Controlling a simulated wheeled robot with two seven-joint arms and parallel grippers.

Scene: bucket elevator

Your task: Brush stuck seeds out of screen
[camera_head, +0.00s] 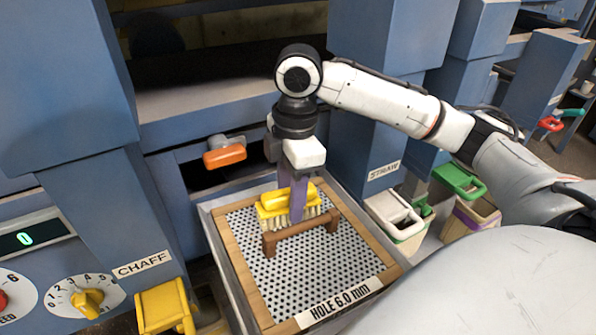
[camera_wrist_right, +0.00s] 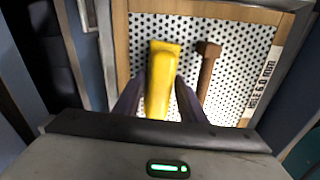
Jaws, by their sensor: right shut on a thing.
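The screen (camera_head: 335,262) is a perforated metal sheet in a wooden frame marked "HOLE 6.0 mm", with a brown bar handle (camera_head: 298,234) across it. My right gripper (camera_head: 296,205) is shut on a yellow brush (camera_head: 270,212) with pale bristles. The brush is over the screen, bristles down, just behind the handle. I cannot tell whether the bristles touch the sheet. In the right wrist view the yellow brush (camera_wrist_right: 161,80) lies between the two purple fingers, beside the brown handle (camera_wrist_right: 208,68). No stuck seeds can be made out. My left gripper is not in view.
The screen sits in a metal tray (camera_head: 217,248) between blue machine posts. An orange handle (camera_head: 225,156) is behind it. Bins (camera_head: 396,218) stand at right below the "STRAW" label. At left are a dial (camera_head: 88,300) and a yellow container (camera_head: 163,305) below "CHAFF".

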